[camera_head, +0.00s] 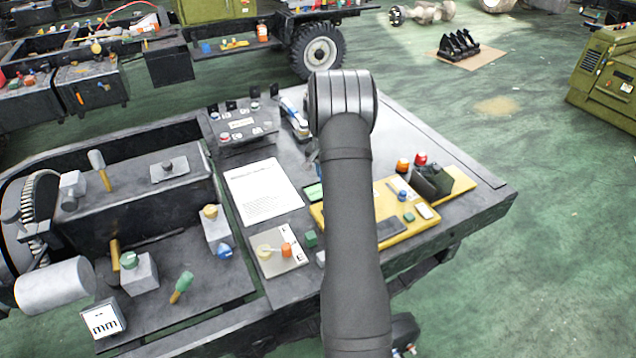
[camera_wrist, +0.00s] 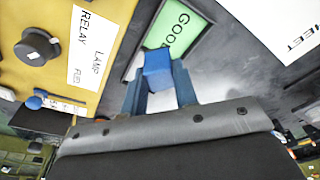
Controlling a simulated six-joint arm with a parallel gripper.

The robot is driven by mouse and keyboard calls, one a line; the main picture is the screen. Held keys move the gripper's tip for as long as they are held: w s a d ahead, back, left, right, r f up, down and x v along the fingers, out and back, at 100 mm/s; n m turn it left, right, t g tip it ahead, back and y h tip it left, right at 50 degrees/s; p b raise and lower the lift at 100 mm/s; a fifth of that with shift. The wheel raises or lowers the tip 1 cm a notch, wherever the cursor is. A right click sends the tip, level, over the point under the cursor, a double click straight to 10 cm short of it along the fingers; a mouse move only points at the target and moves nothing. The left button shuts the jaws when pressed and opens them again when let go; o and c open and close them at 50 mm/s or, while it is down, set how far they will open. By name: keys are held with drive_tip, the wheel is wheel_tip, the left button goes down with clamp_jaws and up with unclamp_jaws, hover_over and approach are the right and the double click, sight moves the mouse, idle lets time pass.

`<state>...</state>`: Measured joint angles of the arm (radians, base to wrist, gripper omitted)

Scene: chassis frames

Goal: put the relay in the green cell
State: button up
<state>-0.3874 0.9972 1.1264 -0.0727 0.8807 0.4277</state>
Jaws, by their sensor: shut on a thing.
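My gripper (camera_wrist: 159,86) is shut on a blue block (camera_wrist: 157,63), which I take to be the relay. The block shows between the two dark blue fingers in the wrist view. The green cell (camera_wrist: 172,32), with dark letters reading "GOO", lies just beyond the block, which overlaps its near edge in the picture. I cannot tell the block's height above it. In the head view the green cell (camera_head: 314,192) shows left of my arm, beside the white sheet. My arm hides most of the gripper and the block there.
A yellow board (camera_wrist: 120,30) with a label reading "RELAY", "LAMP" and a third word lies left of the gripper. A black knob (camera_wrist: 37,46) stands on it. The white sheet (camera_head: 262,190) lies left of the cell. Red and orange knobs (camera_head: 420,159) stand at right.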

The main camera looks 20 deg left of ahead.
drive_tip(key=a+f, duration=0.1)
drive_tip(key=a, duration=0.1)
drive_tip(key=shift+w+a+f, duration=0.15)
drive_tip(key=shift+a+f, duration=0.15)
drive_tip(key=shift+f, duration=1.95)
drive_tip(key=shift+f, duration=0.15)
drive_tip(key=o, duration=1)
wheel_tip(320, 180, up, 12)
drive_tip(key=s, duration=0.1)
drive_tip(key=shift+s, duration=0.4)
